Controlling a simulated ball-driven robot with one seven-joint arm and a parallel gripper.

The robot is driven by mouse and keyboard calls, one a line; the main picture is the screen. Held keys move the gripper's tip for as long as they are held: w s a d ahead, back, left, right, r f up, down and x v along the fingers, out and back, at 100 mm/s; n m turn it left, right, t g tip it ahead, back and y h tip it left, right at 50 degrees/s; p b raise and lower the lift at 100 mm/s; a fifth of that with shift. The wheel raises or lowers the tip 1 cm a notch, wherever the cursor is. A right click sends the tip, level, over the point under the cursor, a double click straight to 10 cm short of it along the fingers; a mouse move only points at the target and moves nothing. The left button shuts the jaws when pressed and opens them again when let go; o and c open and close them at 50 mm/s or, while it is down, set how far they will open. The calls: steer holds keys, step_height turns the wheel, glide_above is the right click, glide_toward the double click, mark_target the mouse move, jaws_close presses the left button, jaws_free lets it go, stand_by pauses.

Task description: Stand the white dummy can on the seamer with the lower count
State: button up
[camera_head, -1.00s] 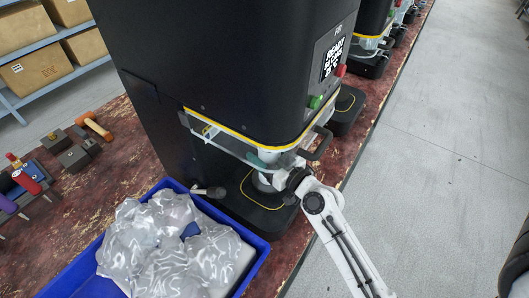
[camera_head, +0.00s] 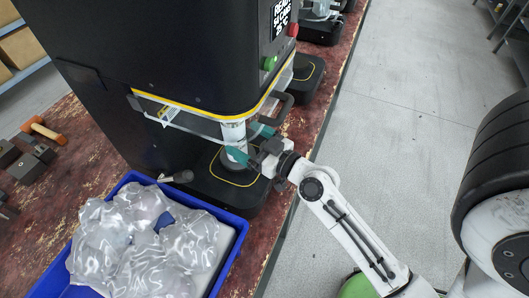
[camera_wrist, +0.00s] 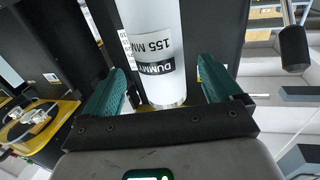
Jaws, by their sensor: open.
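The white dummy can (camera_head: 234,135) stands upright on the round plate (camera_head: 237,158) of the near black seamer (camera_head: 170,50), behind its clear guard. In the wrist view the can (camera_wrist: 152,30) shows a label reading "DUMMY 155 MM", upside down in the picture. My gripper (camera_head: 250,143) is open at the seamer's mouth, its teal fingers on either side of the can's line. In the wrist view gaps show between the can and both fingers (camera_wrist: 160,85). The seamer's display (camera_head: 281,18) is cut off at the top, and its count is not readable.
A blue crate (camera_head: 232,259) of clear bagged items stands in front of the seamer. A grey-handled lever (camera_head: 178,176) juts out near it. Another seamer base (camera_head: 305,75) is further along the bench (camera_head: 90,150).

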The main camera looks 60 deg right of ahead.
steer(key=shift+s+a+b, duration=0.2)
steer(key=shift+s+b, duration=0.15)
steer(key=shift+s, duration=0.6)
steer(key=shift+s+a+b, duration=0.2)
steer(key=shift+s+b, duration=0.1)
steer(key=shift+s, duration=0.65)
steer(key=shift+s+a+b, duration=0.2)
steer(key=shift+s+b, duration=0.15)
steer(key=shift+s, duration=0.6)
